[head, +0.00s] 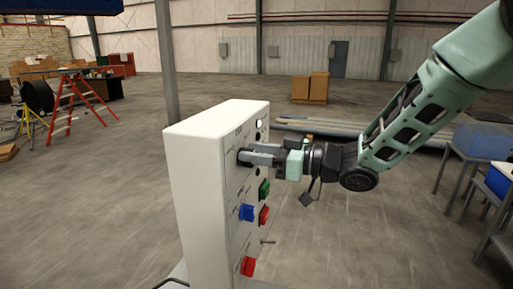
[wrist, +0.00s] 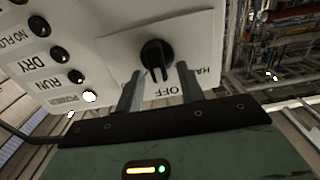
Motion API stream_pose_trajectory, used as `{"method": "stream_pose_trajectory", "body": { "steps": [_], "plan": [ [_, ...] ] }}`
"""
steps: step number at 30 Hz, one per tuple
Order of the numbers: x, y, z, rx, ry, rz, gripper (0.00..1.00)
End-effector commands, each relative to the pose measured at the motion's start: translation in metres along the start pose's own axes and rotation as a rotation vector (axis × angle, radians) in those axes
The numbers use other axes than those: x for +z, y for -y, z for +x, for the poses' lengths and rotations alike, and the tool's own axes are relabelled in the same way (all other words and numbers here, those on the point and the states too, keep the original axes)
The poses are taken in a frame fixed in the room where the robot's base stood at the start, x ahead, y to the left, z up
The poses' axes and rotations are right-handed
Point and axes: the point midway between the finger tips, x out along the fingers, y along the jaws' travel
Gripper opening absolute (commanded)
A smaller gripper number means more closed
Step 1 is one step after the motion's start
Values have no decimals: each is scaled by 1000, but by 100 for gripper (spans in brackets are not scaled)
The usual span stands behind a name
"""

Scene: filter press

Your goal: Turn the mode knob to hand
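The mode knob is a black rotary knob (wrist: 156,52) on a white plate in the wrist view, with its ridge pointing roughly toward the OFF label. A partly cut label starting "HA" stands to the right of OFF. My gripper (wrist: 158,72) is open, its two grey fingers on either side of the knob's ridge with gaps showing. I cannot tell how far the tips reach along the knob. In the head view my gripper (head: 256,154) is at the upper front of the white control box (head: 198,190), and its fingers largely hide the knob.
Below the gripper on the box are a blue control (head: 247,212), a green button (head: 264,188), red controls (head: 264,215) and a toggle switch (head: 267,241). Lamps labelled DRY and RUN (wrist: 76,76) line the plate's left. Tables with blue bins (head: 482,140) stand at right.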

Motion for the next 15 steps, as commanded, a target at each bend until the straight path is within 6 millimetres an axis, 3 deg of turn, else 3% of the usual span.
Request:
{"method": "stream_pose_trajectory", "body": {
  "steps": [8, 12, 15],
  "plan": [
    [0, 0, 1, 0, 0, 0, 38],
    [0, 0, 1, 0, 0, 0, 2],
    [0, 0, 2, 0, 0, 0, 0]
  ]
}}
